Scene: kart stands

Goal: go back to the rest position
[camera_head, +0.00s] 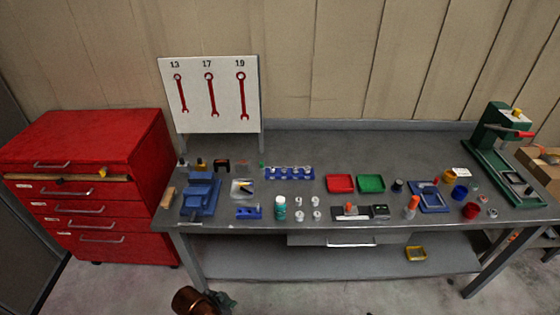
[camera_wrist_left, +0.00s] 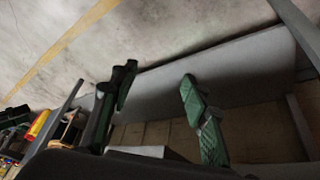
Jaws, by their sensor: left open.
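My left gripper (camera_head: 224,301) shows only in part at the bottom edge of the head view, low in front of the workbench's left part. In the left wrist view my left gripper (camera_wrist_left: 159,74) has its two green fingers spread apart with nothing between them. Behind the fingers are a grey flat surface and the concrete floor (camera_wrist_left: 60,45). The gripper is apart from everything on the bench top. My right gripper is in neither view.
The grey workbench (camera_head: 330,145) carries a blue vise (camera_head: 201,194), red tray (camera_head: 340,183), green tray (camera_head: 371,184) and several small parts. A red drawer cabinet (camera_head: 140,140) stands left. A green press (camera_head: 497,145) stands right.

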